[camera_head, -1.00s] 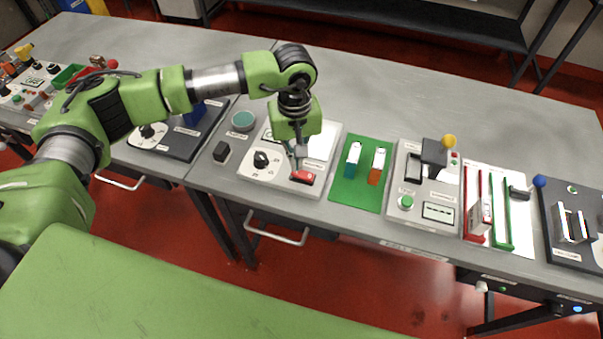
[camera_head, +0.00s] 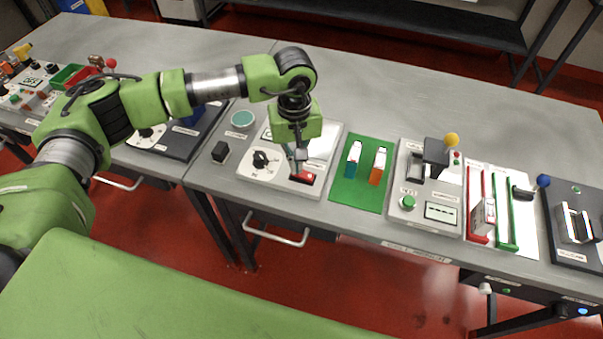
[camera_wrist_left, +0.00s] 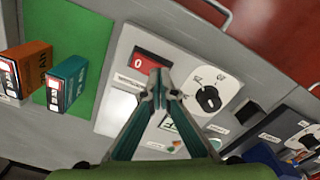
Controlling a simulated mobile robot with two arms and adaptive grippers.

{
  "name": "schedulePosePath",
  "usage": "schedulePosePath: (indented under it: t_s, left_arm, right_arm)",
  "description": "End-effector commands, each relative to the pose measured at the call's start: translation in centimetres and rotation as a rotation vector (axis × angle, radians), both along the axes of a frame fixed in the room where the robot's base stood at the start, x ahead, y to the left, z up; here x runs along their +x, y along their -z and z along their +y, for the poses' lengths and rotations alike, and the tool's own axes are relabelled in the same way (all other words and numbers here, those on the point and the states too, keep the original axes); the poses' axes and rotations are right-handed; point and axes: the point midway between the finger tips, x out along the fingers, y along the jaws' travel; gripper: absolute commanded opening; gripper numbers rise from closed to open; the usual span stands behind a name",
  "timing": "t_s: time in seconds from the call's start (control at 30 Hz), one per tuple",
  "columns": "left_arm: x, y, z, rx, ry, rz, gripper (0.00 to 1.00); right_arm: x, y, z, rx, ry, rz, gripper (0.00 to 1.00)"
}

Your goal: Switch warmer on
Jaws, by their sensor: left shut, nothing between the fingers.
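The warmer unit (camera_head: 322,185) is a light grey panel on the bench with a black dial knob (camera_head: 261,159), a pale plate (camera_head: 323,142) and a red rocker switch (camera_head: 307,178) at its front edge. My left gripper (camera_head: 300,163) points down over the panel, shut and empty, its tips close to the red switch. In the left wrist view the shut fingertips (camera_wrist_left: 160,78) show beside the red switch (camera_wrist_left: 150,64), which bears a white 0 mark. I cannot tell whether they touch it. The knob (camera_wrist_left: 208,98) stands to the right there. My right gripper is not in view.
A green mat (camera_head: 346,193) with a teal box (camera_head: 353,159) and an orange box (camera_head: 378,166) lies right of the warmer. A grey unit with a green button (camera_head: 408,202) stands further right. The bench behind is clear.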

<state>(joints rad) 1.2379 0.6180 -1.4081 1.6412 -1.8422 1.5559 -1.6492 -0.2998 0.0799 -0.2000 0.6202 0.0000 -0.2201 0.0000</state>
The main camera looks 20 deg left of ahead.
Motion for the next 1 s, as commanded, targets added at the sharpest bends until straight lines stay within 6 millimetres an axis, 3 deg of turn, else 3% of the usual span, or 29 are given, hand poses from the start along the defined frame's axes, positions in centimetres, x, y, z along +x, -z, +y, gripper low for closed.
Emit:
schedulePosePath:
  t_s: [0.53, 1.0]
  left_arm:
    - [0.0, 0.5, 0.0, 0.0, 0.0, 0.0, 0.0]
    - [0.0, -3.0, 0.0, 0.0, 0.0, -0.001, 0.0]
  right_arm:
    - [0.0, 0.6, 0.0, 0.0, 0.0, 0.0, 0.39]
    - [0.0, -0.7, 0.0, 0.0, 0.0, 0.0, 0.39]
